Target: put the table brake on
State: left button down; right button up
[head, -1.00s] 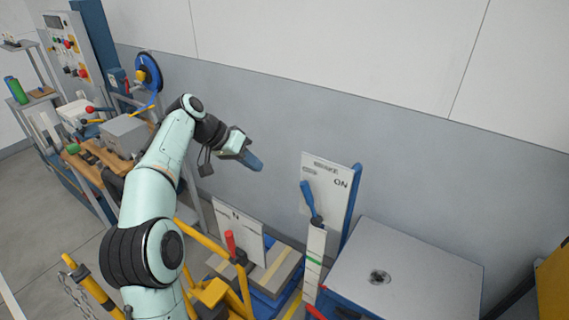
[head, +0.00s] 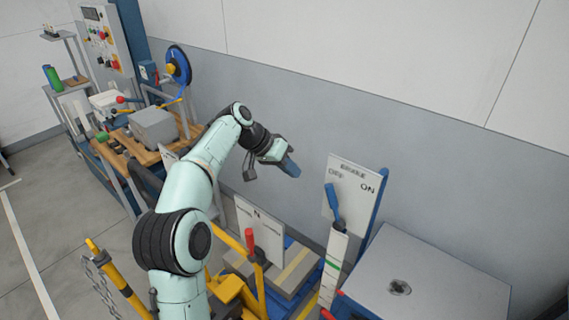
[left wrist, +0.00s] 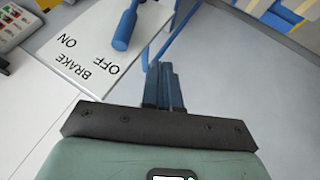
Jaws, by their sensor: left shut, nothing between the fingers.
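The brake lever has a blue handle (head: 333,203) and leans left under the word OFF on a white sign (head: 354,178) marked BRAKE, OFF and ON. My left gripper (head: 291,168) is shut and empty, with blue fingers, up and to the left of the handle in the head view. In the left wrist view its fingertips (left wrist: 163,72) are apart from the handle. My right gripper is not in view.
A grey-topped box (head: 435,275) stands right of the brake sign. Left of it are a red-handled lever (head: 250,240) and another white sign (head: 268,232) marked N. A yellow frame with a chain (head: 105,275) is at the lower left. A workbench and control panel (head: 103,40) stand farther back.

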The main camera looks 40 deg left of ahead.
pick_arm(q)
jog(key=w+d+f, duration=0.2)
jog(key=w+d, duration=0.1)
jog(key=d, duration=0.2)
jog(key=shift+w+f, duration=0.2)
jog(key=shift+w, duration=0.05)
dwell(0.3)
